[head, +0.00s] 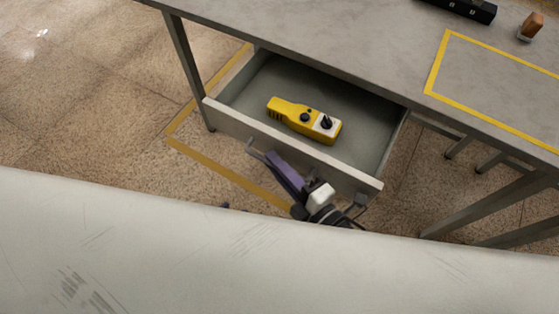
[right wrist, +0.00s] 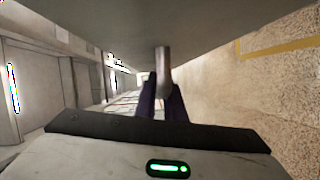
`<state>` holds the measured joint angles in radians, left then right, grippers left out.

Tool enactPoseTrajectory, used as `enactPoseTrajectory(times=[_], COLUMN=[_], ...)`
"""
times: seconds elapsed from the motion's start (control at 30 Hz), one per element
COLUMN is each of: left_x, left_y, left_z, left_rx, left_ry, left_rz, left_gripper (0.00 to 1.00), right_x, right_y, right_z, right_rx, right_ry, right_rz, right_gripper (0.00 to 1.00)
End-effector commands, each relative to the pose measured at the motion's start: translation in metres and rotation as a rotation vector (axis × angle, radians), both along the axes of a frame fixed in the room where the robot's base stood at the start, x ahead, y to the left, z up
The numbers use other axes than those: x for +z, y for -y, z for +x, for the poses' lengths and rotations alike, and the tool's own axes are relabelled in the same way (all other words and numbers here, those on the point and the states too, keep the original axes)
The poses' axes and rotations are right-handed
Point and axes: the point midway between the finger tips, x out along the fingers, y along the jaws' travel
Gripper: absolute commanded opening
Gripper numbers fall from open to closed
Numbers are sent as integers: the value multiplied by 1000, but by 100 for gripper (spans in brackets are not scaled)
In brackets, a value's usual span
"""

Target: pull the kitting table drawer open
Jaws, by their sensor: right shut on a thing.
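The drawer (head: 225,116) of the grey kitting table (head: 330,60) stands well out from under the tabletop, its inside showing. A yellow handheld device (head: 290,111) with dark knobs lies in it. The drawer's bar handle (head: 249,147) runs along the outside of its front. My right gripper (head: 272,158), with purple fingers, is at this front and shut on the handle. In the right wrist view, the handle (right wrist: 163,62) shows between the fingers (right wrist: 162,100). Only a small dark bit of my left gripper (head: 226,206) shows, below and left of the drawer; its jaws are hidden.
A black case (head: 462,8) and a small brown-topped block (head: 531,26) sit on the tabletop near a yellow taped outline (head: 436,64). Yellow tape (head: 215,170) marks the floor around the drawer. Table legs (head: 185,65) stand at the left and right. Floor at the left is clear.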

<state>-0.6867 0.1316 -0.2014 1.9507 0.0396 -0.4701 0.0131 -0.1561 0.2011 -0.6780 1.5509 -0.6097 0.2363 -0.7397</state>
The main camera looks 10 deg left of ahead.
Motion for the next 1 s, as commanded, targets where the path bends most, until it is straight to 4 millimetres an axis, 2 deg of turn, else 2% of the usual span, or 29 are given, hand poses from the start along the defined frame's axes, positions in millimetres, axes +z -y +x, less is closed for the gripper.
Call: enactPoseTrajectory(times=[0.03,0.07,0.17,0.57,1.0], left_x=[0,0,0,0,-1], left_y=[0,0,0,1,1], left_z=[-1,-1,-1,-1,-1], left_rx=[0,0,0,-1,-1], left_ry=[-1,-1,-1,-2,-1], left_rz=[0,0,0,0,-1], left_gripper=[31,31,31,31,31], right_x=[0,0,0,-1,6], right_y=[0,0,0,6,64], right_z=[0,0,0,-5,-59], right_rx=[0,0,0,-1,0], right_ry=[1,1,1,-1,-3], right_rz=[-1,-1,-1,-2,-1], right_gripper=[0,11,28,28,28])
